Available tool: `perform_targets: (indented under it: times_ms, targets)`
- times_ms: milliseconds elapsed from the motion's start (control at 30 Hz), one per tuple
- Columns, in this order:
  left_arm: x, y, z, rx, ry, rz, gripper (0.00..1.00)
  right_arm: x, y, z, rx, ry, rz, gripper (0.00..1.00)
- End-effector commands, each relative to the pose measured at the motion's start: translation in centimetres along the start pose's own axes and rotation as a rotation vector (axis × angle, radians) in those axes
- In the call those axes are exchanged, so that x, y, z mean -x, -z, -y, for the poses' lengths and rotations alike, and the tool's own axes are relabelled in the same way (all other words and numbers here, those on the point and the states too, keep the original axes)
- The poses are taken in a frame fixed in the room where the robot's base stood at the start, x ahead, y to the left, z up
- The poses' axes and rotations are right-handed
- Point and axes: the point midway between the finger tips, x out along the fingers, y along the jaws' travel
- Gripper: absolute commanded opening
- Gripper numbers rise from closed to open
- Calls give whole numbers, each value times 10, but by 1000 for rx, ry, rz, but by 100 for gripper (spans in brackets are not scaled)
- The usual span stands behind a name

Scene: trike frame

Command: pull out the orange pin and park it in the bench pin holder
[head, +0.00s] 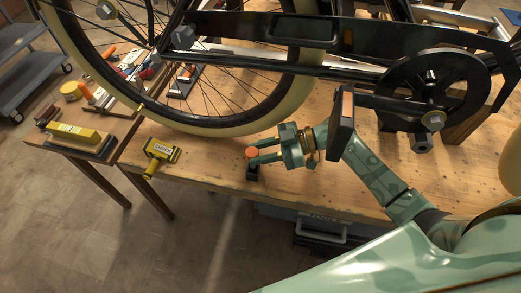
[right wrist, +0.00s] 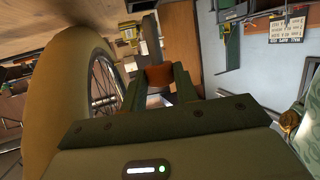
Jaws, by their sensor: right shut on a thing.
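The orange pin (head: 251,153) shows as an orange head between the fingertips of my right gripper (head: 264,152), near the front edge of the wooden bench. In the right wrist view the orange pin (right wrist: 160,75) is clamped between the two dark fingers. My right gripper is shut on it. A small black block (head: 252,173), which looks like the bench pin holder, is right below the pin at the bench edge. Whether the pin's lower end is inside it or just above it I cannot tell. My left gripper is out of view.
A large wheel (head: 228,128) with a cream tyre stands behind my right gripper. The crank and chainring (head: 433,90) are to the right. A yellow labelled tool (head: 162,151) lies left on the bench (head: 215,158). Grey drawers (head: 320,230) are below the bench. Bare wood separates tool and block.

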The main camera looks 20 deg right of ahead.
Motion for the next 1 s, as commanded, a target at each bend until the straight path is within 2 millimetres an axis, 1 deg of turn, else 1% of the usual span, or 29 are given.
perform_targets:
  times_ms: [1000]
  targets:
    - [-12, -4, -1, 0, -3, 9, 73, -8, -25, 0, 0, 0, 0, 7]
